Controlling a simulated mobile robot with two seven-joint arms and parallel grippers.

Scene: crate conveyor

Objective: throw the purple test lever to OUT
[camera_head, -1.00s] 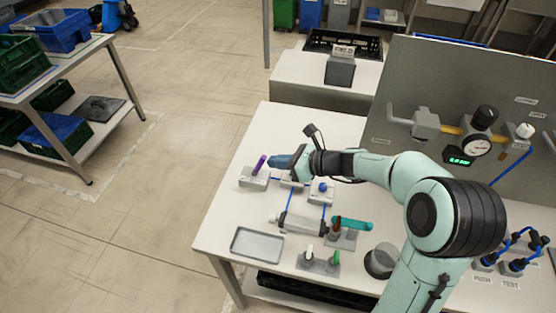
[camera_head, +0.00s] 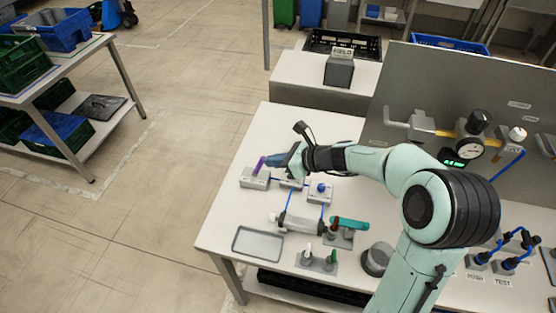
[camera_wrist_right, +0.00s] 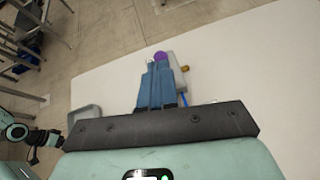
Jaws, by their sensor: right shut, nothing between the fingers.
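The purple test lever (camera_head: 260,165) stands tilted on a small grey block (camera_head: 254,178) at the left end of the white table. It also shows in the right wrist view as a purple knob (camera_wrist_right: 161,57) just beyond the fingertips. My right gripper (camera_head: 267,161) is shut and empty, its blue fingers at or very close to the lever. I cannot tell whether they touch it. In the right wrist view the closed fingers (camera_wrist_right: 157,75) hide part of the block. My left gripper is not in the head view; part of another arm shows at the left of the wrist view.
More grey valve blocks joined by blue tubes, a cylinder (camera_head: 300,223), a grey tray (camera_head: 258,243) and small levers (camera_head: 318,260) stand on the table (camera_head: 225,215). A panel with a gauge (camera_head: 470,146) rises at the right. The table's left edge is close to the lever.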

